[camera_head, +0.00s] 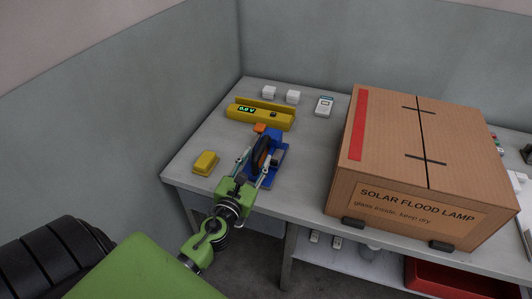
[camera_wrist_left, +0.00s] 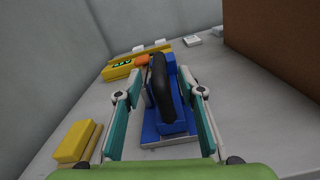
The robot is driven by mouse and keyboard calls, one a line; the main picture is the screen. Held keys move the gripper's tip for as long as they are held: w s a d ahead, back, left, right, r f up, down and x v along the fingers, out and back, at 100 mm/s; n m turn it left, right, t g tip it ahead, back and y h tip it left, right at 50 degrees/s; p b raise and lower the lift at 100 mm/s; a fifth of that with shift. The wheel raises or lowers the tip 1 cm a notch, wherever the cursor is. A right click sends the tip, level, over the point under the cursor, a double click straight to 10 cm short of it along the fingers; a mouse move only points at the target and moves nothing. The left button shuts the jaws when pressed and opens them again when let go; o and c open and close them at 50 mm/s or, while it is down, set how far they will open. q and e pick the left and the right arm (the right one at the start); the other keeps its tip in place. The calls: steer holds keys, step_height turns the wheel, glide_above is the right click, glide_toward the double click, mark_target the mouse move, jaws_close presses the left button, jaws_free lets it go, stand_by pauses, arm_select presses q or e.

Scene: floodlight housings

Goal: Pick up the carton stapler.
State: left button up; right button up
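The carton stapler is a blue tool with a black curved handle (camera_head: 278,160), sitting on the grey table left of the large carton. In the left wrist view the stapler (camera_wrist_left: 178,95) fills the middle, its blue base flat on the table. My left gripper (camera_head: 256,166) is open, with one finger on each side of the stapler. In the left wrist view the gripper (camera_wrist_left: 158,95) shows both fingers spread, with gaps between them and the stapler. The near end of the stapler is partly hidden by the gripper in the head view. My right gripper does not show.
A large brown carton (camera_head: 420,130) marked "SOLAR FLOOD LAMP" stands right of the stapler. A yellow device with a display (camera_head: 262,117) and an orange piece (camera_head: 260,128) lie behind it. A yellow block (camera_head: 205,162) is to the left. A red bin (camera_head: 450,278) is below.

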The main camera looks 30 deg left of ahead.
mark_target(266, 140)
arm_select(q)
steer(key=x, duration=0.8)
steer(key=shift+w+p, duration=0.1)
steer(key=shift+p, duration=0.25)
steer(key=shift+r, duration=0.1)
jaws_close()
steer(key=shift+r, duration=0.2)
